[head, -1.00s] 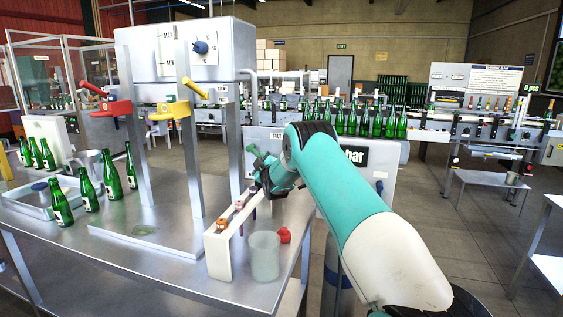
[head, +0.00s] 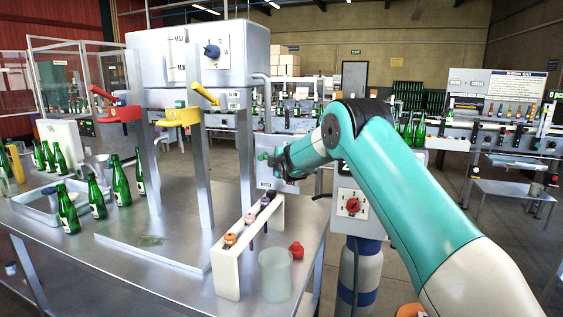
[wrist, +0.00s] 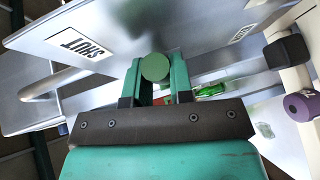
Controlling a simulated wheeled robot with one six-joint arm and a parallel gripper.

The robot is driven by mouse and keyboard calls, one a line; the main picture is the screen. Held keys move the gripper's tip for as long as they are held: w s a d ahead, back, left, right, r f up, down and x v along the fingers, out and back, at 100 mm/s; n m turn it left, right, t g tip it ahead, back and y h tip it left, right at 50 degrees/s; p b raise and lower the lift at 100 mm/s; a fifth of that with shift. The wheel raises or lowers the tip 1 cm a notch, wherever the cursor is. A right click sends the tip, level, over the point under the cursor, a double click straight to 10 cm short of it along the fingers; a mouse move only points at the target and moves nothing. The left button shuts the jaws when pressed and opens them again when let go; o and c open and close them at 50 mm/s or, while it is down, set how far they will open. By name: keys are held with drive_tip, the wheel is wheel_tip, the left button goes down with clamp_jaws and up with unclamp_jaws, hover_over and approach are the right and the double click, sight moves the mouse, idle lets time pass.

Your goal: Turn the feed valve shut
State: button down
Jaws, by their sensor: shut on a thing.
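My gripper (head: 268,161) is at the end of my teal arm, in front of a grey panel (head: 276,183) behind the bottle-cap rack. In the wrist view its two green fingers (wrist: 155,90) are closed on a round green knob (wrist: 154,67), which appears to be the feed valve's handle. A grey plate (wrist: 130,32) lies behind the knob. It carries a label reading SHUT (wrist: 88,43), upside down, to the left, and a smaller label (wrist: 243,32), too small to read, to the right. The rest of the valve is hidden behind the gripper.
A white rack (head: 228,272) with several coloured caps, a frosted beaker (head: 275,275) and a red piece (head: 296,250) stand at the table's right edge below my arm. A box with a red dial (head: 352,205) is close under the arm. Green bottles (head: 97,197) stand at left.

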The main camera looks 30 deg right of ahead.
drive_tip(key=shift+r, duration=0.1)
idle(0.3)
drive_tip(key=c, duration=1.3)
unclamp_jaws()
drive_tip(key=shift+a, duration=0.1)
drive_tip(key=b+v, duration=0.6)
drive_tip(key=v, duration=1.1)
drive_tip(key=shift+s, duration=0.2)
